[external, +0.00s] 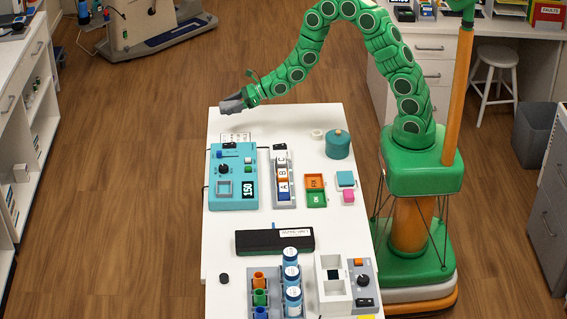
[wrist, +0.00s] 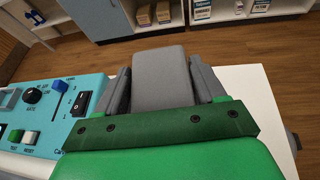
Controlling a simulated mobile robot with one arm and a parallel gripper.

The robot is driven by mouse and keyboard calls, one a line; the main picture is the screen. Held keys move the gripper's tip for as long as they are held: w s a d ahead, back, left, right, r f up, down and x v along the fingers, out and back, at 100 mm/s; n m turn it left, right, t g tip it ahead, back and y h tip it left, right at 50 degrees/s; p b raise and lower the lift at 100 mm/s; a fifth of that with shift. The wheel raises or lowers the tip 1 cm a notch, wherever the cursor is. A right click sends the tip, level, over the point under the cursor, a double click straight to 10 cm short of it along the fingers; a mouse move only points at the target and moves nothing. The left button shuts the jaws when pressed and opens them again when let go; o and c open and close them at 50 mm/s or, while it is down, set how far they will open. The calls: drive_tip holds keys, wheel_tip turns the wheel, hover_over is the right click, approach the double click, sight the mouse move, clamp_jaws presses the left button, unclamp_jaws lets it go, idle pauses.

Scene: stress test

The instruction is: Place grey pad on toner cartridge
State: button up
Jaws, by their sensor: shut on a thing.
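My gripper (external: 236,102) is shut on the grey pad (wrist: 163,80), which shows between the two dark grey fingers in the wrist view. In the external view my gripper is in the air at the far left corner of the white table. There the pad cannot be told clearly from the fingers. The toner cartridge (external: 262,241) is a long black box with a white label at its right end. It lies across the middle of the table, well nearer the camera than my gripper. The wrist view does not show the cartridge.
A teal control box (external: 233,190) stands between my gripper and the cartridge, beside a grey rack of lettered blocks (external: 283,178). Orange and green trays (external: 316,190) and a teal pot (external: 338,145) lie to the right. Blue-capped bottles (external: 291,272) stand close in front of the cartridge.

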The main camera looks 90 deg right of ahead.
drive_tip(key=shift+r, duration=0.5)
